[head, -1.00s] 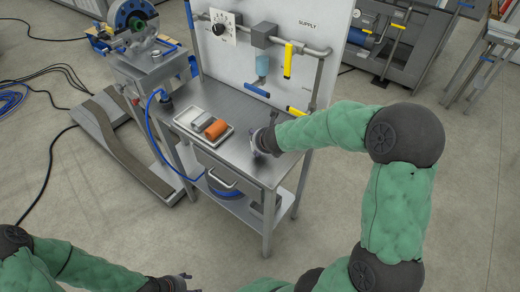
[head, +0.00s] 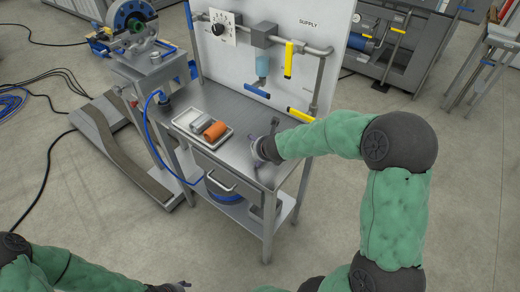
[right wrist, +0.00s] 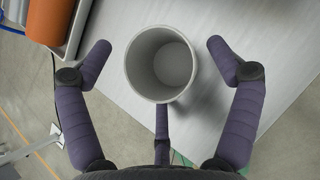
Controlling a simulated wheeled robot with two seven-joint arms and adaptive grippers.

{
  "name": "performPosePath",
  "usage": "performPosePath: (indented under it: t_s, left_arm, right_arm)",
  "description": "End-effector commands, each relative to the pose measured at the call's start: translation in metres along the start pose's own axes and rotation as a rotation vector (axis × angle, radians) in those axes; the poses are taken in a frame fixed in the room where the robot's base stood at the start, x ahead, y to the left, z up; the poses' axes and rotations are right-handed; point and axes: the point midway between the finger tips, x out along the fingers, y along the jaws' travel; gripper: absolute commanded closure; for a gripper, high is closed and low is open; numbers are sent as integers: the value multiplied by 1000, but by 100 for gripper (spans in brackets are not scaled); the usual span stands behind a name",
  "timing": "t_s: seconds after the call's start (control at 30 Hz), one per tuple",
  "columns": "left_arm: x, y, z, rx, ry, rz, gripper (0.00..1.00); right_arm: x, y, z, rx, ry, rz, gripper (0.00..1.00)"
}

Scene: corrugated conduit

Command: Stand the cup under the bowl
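A light grey cup (right wrist: 162,64) shows in the right wrist view with its open mouth toward the camera. My right gripper (right wrist: 160,62) is open, with a finger on each side of the cup and a visible gap to both. In the head view my right gripper (head: 266,146) is over the right part of the metal bench, and I cannot make out the cup there. A translucent blue bowl (head: 262,67) hangs under a grey block on the pipe at the back panel. My left gripper (head: 178,286) is at the bottom edge, too small to read.
A white tray (head: 182,121) on the bench (head: 236,104) holds an orange cylinder (head: 215,130) and grey pieces. A yellow handle (head: 289,60) and a blue handle (head: 257,91) are near the bowl. Bench top below the bowl looks mostly clear. A blue hose runs at the left.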

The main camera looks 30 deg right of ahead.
Motion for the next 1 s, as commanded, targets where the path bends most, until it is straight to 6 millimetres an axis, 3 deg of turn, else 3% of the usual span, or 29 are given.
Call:
performPosePath:
  t_s: [0.37,0.8,1.0]
  left_arm:
    - [-5,2,0,0,0,0,43]
    - [-42,15,2,0,0,0,43]
    - [-53,19,2,0,0,0,43]
  right_arm:
    - [-6,0,3,0,-1,0,9]
    - [-90,0,6,1,-3,0,9]
    - [-115,0,4,1,-1,0,9]
